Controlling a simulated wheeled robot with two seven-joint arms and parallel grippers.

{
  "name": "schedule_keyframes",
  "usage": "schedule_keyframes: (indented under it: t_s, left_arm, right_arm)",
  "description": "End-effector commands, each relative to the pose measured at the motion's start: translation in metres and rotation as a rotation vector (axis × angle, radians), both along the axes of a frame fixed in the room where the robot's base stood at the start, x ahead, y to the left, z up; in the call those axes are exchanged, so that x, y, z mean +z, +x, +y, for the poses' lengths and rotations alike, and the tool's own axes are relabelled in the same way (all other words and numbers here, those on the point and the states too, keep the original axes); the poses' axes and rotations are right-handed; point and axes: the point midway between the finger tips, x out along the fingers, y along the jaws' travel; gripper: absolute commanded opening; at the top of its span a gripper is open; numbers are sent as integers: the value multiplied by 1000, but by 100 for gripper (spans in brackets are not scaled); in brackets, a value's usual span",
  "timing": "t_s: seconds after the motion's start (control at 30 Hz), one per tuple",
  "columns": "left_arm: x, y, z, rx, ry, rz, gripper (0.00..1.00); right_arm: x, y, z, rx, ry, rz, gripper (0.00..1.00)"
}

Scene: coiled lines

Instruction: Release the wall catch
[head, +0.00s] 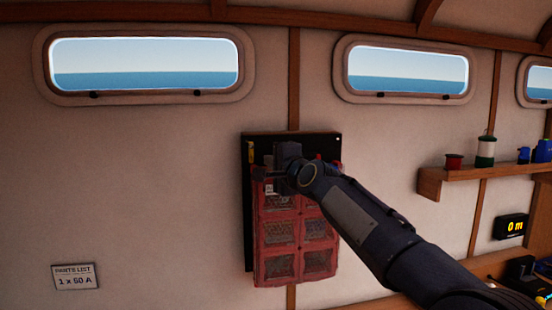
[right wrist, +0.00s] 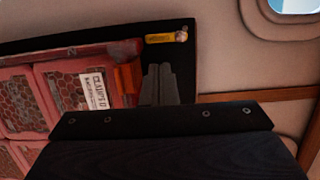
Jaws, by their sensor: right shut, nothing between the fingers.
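A red case (head: 277,232) with clear honeycomb windows hangs on a black wall board (head: 248,215). It also shows tilted in the right wrist view (right wrist: 62,85), with a white label reading "CLAMPS". A small yellow piece with a pale end (right wrist: 166,38) sits on the board above the case; in the head view it shows at the upper left (head: 250,152). An orange strip (right wrist: 127,80) lies along the case's edge. Which part is the catch I cannot tell. My right gripper (head: 287,153) is shut and empty before the case's top, its fingers (right wrist: 158,85) beside the orange strip. Contact is unclear.
A wooden shelf (head: 430,184) with spools (head: 486,151) juts from the wall at right. A display reading "0 m" (head: 510,226) is below it. A parts list card (head: 76,276) is on the lower left wall.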

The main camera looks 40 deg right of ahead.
Motion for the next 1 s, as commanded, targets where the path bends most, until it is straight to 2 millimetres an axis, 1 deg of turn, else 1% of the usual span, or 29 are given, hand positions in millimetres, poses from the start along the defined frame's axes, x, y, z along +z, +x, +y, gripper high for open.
schedule_keyframes:
  t_s: [0.03,0.1,0.2,0.3,0.47,0.7,0.77,0.87,1.0]
  left_arm:
    - [8,0,0,0,0,0,36]
    - [13,0,0,0,0,0,36]
    - [18,0,0,0,0,0,36]
    - [20,0,0,0,0,0,36]
    - [21,0,0,0,0,0,36]
    - [21,0,0,0,0,0,36]
    - [17,0,0,0,0,0,36]
    - [7,0,0,0,0,0,36]
    - [6,0,0,0,0,0,36]
  right_arm:
    - [3,10,-3,1,2,3,0]
    - [2,22,-6,1,1,3,0]
    - [2,34,-9,1,0,2,0]
    - [2,42,-11,0,-1,0,0]
    - [0,47,-12,0,-1,0,0]
    - [0,46,-12,0,-1,0,0]
    - [-3,46,-12,0,13,-9,0]
    - [-7,46,-13,1,78,-45,0]
    - [-4,45,-14,0,119,-67,0]
